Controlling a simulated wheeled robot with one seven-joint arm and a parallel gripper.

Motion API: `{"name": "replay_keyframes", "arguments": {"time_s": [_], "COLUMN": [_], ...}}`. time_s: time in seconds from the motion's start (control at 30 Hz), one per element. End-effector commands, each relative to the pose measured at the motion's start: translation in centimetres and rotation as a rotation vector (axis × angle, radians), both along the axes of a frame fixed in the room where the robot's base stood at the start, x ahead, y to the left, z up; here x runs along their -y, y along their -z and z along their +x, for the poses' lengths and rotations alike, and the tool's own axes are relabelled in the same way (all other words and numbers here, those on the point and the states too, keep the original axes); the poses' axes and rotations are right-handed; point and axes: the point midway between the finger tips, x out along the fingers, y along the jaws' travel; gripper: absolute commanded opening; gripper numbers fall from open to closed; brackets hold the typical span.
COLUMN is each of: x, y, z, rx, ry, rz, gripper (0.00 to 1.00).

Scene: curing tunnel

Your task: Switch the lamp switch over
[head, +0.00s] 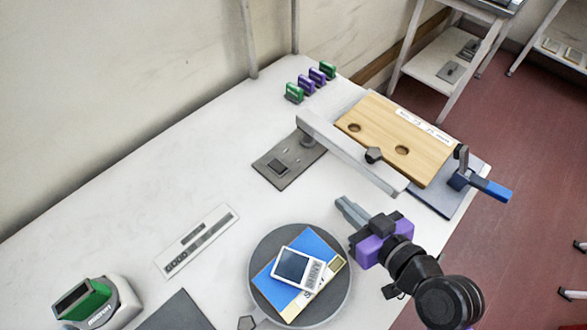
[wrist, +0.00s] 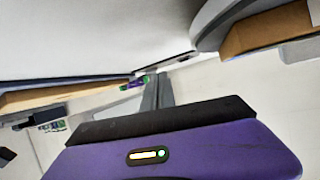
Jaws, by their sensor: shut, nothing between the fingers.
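No part is plainly marked as the lamp switch. In the wrist view my gripper (wrist: 152,84) points across the table, and no switch can be made out there.
A long grey bar (head: 350,152) crosses between the plate and a wooden board (head: 430,160) with a blue-handled clamp (head: 490,189). A round grey turntable (head: 262,248) carries a blue card and a small device. Green and purple blocks (head: 303,84) stand behind.

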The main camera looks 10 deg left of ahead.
Motion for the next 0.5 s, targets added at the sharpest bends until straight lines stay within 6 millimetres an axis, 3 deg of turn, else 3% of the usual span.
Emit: {"name": "replay_keyframes", "arguments": {"time_s": [0.2,0.5], "x": [-4.1,-6.3], "y": [-3.3,-5.5], "z": [2.8,3.5], "rx": [0.05,0.084], "ry": [-0.191,-0.312], "rz": [0.004,0.0], "gripper": [0.0,0.0]}}
